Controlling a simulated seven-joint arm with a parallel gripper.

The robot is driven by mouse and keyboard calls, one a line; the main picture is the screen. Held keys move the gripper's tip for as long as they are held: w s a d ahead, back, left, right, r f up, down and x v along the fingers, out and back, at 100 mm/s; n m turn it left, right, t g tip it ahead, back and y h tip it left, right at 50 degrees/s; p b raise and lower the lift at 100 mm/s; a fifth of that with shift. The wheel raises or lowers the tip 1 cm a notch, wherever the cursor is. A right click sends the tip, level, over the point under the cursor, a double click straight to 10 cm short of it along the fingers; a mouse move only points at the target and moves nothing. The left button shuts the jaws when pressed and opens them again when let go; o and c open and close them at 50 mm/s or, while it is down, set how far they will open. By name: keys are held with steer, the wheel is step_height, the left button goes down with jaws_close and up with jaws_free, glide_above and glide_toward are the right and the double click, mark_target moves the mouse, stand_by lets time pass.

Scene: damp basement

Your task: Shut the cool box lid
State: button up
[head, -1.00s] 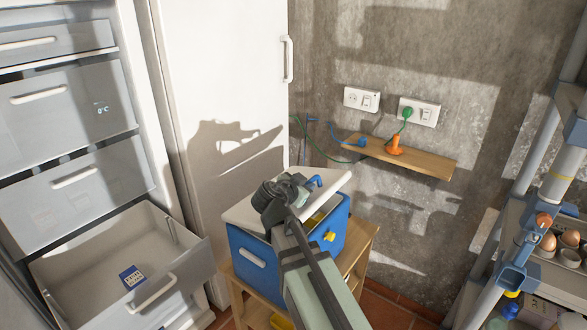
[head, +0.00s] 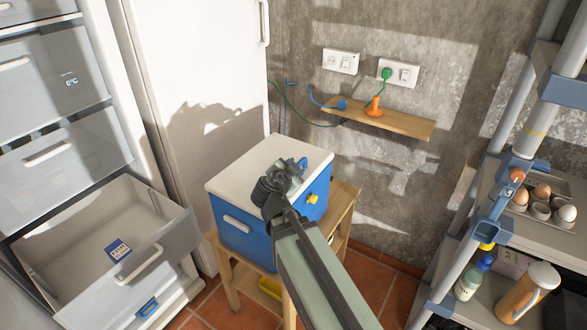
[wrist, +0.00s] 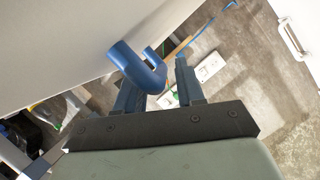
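The cool box (head: 240,240) is blue and stands on a wooden stand. Its white lid (head: 240,170) lies flat over the top, with no gap seen along the visible edges; my arm hides part of the front. A blue handle (head: 302,163) stands up from the lid, and a yellow latch (head: 312,199) shows on the box side. My gripper (head: 289,170) is at the lid's handle. In the wrist view my gripper (wrist: 160,80) has its fingers apart, with the curved blue handle (wrist: 137,68) close by the left finger. Contact cannot be told.
A wooden shelf (head: 378,118) with an orange object (head: 374,107) and cables is on the wall behind. An open drawer (head: 175,232) juts out at left. A rack (head: 497,200) with eggs and bottles stands at right. The wooden stand (head: 343,196) holds the box.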

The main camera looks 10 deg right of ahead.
steer(key=shift+r, duration=0.1)
steer(key=shift+r, duration=4.95)
